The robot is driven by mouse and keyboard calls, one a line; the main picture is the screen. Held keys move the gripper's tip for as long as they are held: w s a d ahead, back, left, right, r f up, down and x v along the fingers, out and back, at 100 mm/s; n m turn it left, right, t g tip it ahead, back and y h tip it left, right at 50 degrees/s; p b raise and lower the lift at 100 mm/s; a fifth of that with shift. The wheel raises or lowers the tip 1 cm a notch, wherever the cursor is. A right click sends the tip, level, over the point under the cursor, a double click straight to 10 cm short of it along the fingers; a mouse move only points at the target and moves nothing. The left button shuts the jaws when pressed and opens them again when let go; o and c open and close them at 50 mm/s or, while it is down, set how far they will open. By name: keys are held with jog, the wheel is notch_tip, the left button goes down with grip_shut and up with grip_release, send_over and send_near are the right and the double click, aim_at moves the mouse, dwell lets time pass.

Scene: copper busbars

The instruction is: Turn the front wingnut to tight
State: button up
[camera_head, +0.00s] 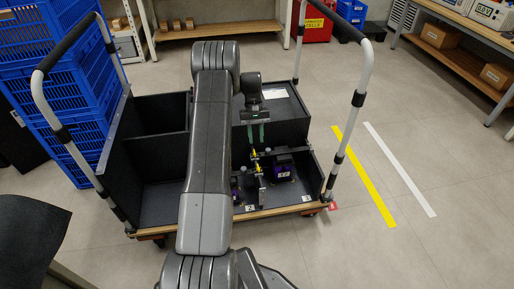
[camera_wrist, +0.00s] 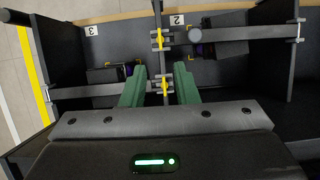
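Two yellow wingnuts sit on an upright dark bar assembly in the cart's front bay. The nearer one (camera_head: 258,169) also shows in the wrist view (camera_wrist: 159,40), toward the wooden edge. The farther one (camera_head: 253,154) shows in the wrist view (camera_wrist: 165,86) between the green fingers. My gripper (camera_head: 256,141) has its fingers spread apart and empty, pointing down over the assembly. In the wrist view its fingertips (camera_wrist: 160,68) flank the farther wingnut, with gaps on both sides. I cannot tell how far above it they are. The nearer wingnut lies beyond the fingertips.
Grey bars (camera_wrist: 85,91) run sideways from the assembly. Dark purple-marked blocks (camera_head: 283,169) stand in the bay. Cart walls (camera_head: 158,150) and a handle post (camera_head: 350,125) bound the space. Blue crates (camera_head: 65,85) stand left. Floor to the right is clear.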

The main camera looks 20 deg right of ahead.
aim_at(258, 168)
jog(key=v, duration=0.2)
jog(key=shift+w+r, duration=0.15)
jog(key=shift+r, duration=0.05)
jog(key=b+x, duration=0.3)
jog(key=x, duration=1)
jog(key=shift+s+a+f, duration=0.1)
jog(key=shift+s+f, duration=0.2)
jog(key=shift+f, duration=0.05)
jog(key=shift+r, duration=0.1)
